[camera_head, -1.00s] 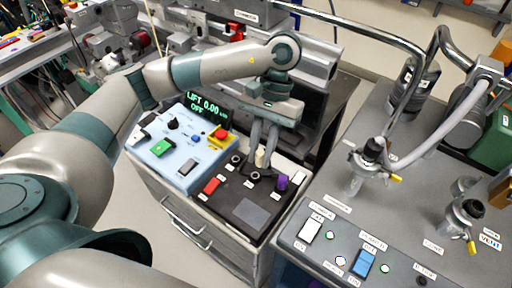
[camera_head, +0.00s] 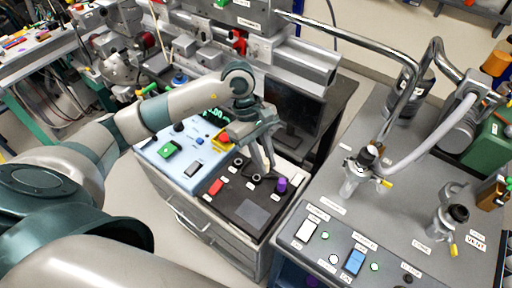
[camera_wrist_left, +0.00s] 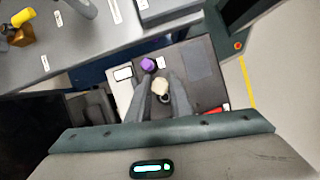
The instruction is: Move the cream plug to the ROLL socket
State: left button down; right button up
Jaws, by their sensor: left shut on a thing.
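My left gripper (camera_head: 264,167) reaches down over the dark plug panel (camera_head: 250,214). In the left wrist view its fingers (camera_wrist_left: 163,92) are shut on the cream plug (camera_wrist_left: 160,86). A dark socket ring (camera_wrist_left: 164,99) shows right beside the plug; I cannot tell whether the plug is clear of the panel. In the head view the fingers hide the plug. Two dark sockets show on the panel, one (camera_head: 238,162) at the back left and one (camera_head: 257,178) near the fingertips. The labels are too small to read, so I cannot tell which is ROLL.
A pale blue control box (camera_head: 165,151) adjoins the panel's left. A monitor (camera_head: 291,108) stands behind. A grey bench (camera_head: 400,225) with valves and pipes fills the right.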

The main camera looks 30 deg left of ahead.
pick_arm(q)
jog(key=a+n+t, duration=0.1)
jog(key=n, duration=0.1)
jog(key=a+n+t+p, duration=0.1)
jog(key=n, duration=0.1)
jog(key=w+a+n+p, duration=0.1)
jog(key=n, duration=0.2)
jog(key=shift+a+f+t, duration=0.1)
jog(key=shift+a+t, duration=0.05)
jog(key=shift+t, duration=0.25)
jog(key=shift+f, duration=0.15)
jog(key=shift+f+b, duration=1.3)
jog(key=shift+f, duration=2)
jog(key=shift+b, duration=0.45)
